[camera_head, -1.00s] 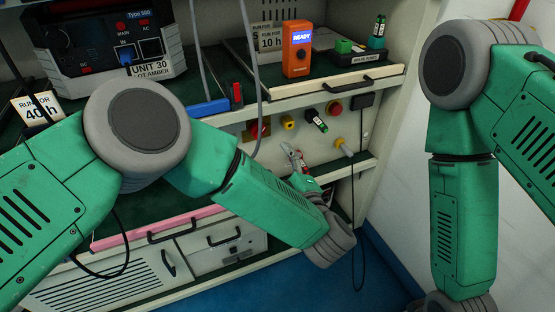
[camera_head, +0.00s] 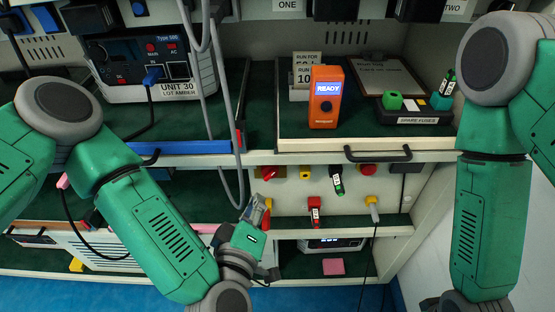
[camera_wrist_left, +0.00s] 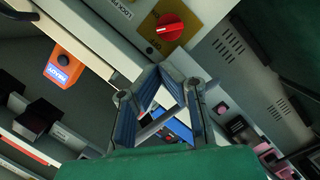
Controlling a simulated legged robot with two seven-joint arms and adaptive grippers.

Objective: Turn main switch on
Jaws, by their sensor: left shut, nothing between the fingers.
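The main switch looks to be the red rotary knob (camera_head: 266,173) on a yellow plate, on the pale panel under the shelf. In the left wrist view the red knob (camera_wrist_left: 170,26) shows large on its yellow plate, with partly cut-off "LOCK" lettering beside it. My left gripper (camera_head: 259,203) is shut and empty, just below the knob in the head view. In the left wrist view its fingertips (camera_wrist_left: 160,71) meet below the knob, apart from it in the picture. My right arm is at the right; its gripper is out of view.
The panel also carries a yellow button (camera_head: 305,173), a dark tagged item (camera_head: 337,180) and a red button (camera_head: 368,170). A grey cable (camera_head: 236,120) hangs close to the left gripper. An orange tester (camera_head: 326,97) reading READY stands on the shelf above.

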